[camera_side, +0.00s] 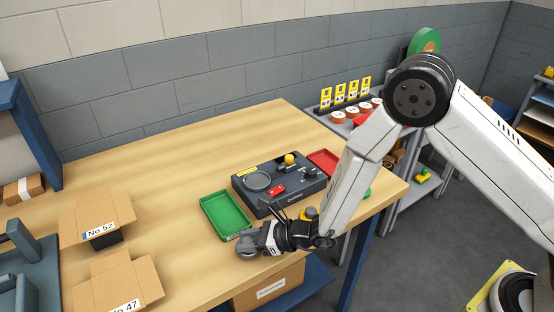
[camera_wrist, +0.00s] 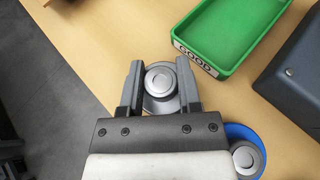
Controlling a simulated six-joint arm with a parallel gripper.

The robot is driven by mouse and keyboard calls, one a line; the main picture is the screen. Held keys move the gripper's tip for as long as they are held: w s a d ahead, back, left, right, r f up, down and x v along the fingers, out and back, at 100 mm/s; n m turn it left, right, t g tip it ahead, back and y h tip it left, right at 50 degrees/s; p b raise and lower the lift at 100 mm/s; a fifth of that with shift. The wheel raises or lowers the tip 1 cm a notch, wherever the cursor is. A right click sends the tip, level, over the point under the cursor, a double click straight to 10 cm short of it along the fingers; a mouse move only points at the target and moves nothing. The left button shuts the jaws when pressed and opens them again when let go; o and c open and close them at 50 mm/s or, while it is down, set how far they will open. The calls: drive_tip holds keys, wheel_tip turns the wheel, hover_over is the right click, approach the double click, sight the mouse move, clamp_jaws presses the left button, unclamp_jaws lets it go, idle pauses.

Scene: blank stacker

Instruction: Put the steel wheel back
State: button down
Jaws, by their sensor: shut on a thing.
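The steel wheel (camera_wrist: 161,79) is a round grey metal piece with a raised hub. It sits between the two dark fingers of my gripper (camera_wrist: 160,88), which are shut on it. In the side view the wheel (camera_side: 247,247) shows at the end of my gripper (camera_side: 258,243), near the front edge of the table and in front of the green tray (camera_side: 226,215). I cannot tell whether it touches the wood. The tray, labelled GOOD in the wrist view (camera_wrist: 228,35), looks empty. A second round steel piece (camera_wrist: 245,158) lies in a blue ring (camera_wrist: 244,131), partly hidden by my gripper.
A dark grey device (camera_side: 280,182) with a round plate, a red switch and a yellow knob stands behind the tray. A red tray (camera_side: 323,160) is beyond it. Open cartons (camera_side: 95,213) and a grey fixture (camera_side: 30,265) are at left. Bare wood lies between.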

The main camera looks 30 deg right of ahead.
drive_tip(key=shift+f, duration=0.3)
drive_tip(key=shift+c, duration=1.5)
unclamp_jaws()
drive_tip(key=shift+r, duration=0.15)
drive_tip(key=v, duration=1.2)
drive_tip(key=shift+s, duration=0.1)
